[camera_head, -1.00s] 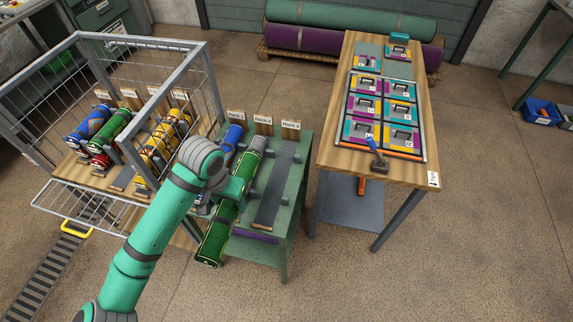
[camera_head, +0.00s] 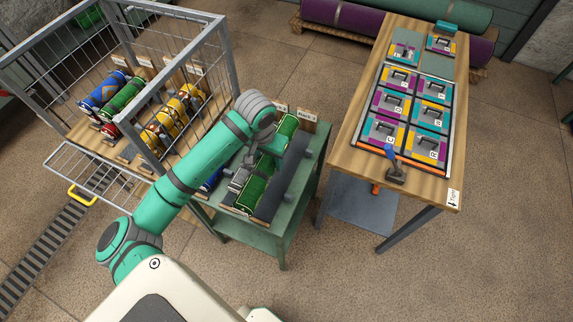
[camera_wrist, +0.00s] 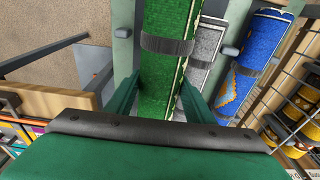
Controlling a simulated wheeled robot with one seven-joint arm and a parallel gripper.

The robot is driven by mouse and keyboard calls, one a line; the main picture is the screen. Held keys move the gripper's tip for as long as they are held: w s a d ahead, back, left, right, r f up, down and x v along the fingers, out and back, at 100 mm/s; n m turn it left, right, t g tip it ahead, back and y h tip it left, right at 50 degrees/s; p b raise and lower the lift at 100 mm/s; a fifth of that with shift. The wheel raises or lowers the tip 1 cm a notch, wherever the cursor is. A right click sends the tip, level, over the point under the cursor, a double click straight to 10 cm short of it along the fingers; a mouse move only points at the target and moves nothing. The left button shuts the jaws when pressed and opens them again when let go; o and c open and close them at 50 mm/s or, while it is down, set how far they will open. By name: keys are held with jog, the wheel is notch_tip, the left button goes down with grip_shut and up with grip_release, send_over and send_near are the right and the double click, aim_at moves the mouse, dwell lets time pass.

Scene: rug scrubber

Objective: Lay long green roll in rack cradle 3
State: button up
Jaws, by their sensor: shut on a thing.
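The long green roll (camera_head: 256,185) is over the green rack table, in line with the cradles. It also fills the middle of the wrist view (camera_wrist: 166,70), with a grey band around it. My gripper (camera_wrist: 158,85) is shut on the roll, one finger along each side. The dark strip of cradle 3 (camera_head: 285,180), under the Rack 3 sign (camera_head: 307,115), shows just right of the roll. I cannot tell whether the roll touches the cradle.
A grey roll (camera_wrist: 205,45) lies close beside the green one, with a blue roll (camera_wrist: 252,52) beyond it. A wire cage (camera_head: 222,60) with several rolls stands left. A wooden table (camera_head: 425,190) with coloured tiles stands right, across a gap.

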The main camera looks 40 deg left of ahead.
jog(key=w+f, duration=0.1)
jog(key=f, duration=0.1)
jog(key=w+d+f, duration=0.1)
jog(key=w+f, duration=0.1)
jog(key=w+d+f, duration=0.1)
jog(key=w+f, duration=0.1)
jog(key=shift+w, duration=0.25)
jog(key=shift+w+a+f, duration=0.1)
jog(key=shift+w+f, duration=0.05)
jog(key=shift+f, duration=1.65)
jog(key=o, duration=1.5)
jog(key=shift+f, duration=0.1)
jog(key=shift+c, duration=0.2)
notch_tip(320, 180, up, 12)
jog(key=s, duration=0.1)
jog(key=shift+s+d, duration=0.2)
